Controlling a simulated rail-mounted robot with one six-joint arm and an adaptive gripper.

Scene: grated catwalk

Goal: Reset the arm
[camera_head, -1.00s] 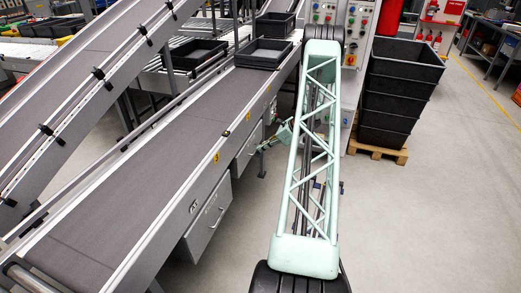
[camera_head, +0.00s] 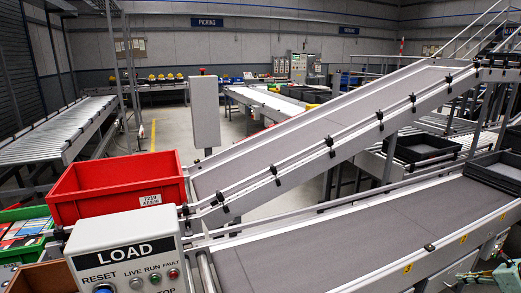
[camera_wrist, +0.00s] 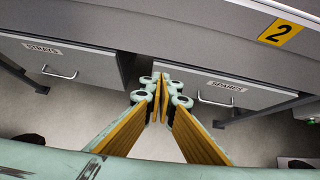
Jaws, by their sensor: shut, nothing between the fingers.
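My gripper (camera_wrist: 161,92) shows in the wrist view as pale green fingers with yellow inner pads. The fingertips come together and hold nothing. They point at the side of a conveyor, between a drawer labelled STRAYS (camera_wrist: 60,63) on the left and a drawer labelled SPARES (camera_wrist: 225,90) on the right. In the head view only a small pale green part of my arm (camera_head: 508,275) shows at the bottom right corner; the rest is outside the frame.
A grey conveyor (camera_head: 350,235) crosses the head view's foreground. An inclined conveyor (camera_head: 300,145) rises behind it. A red bin (camera_head: 117,193) stands at left behind a LOAD control box (camera_head: 125,255). Black trays (camera_head: 422,148) are at right. In the wrist view, floor shows below the drawers.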

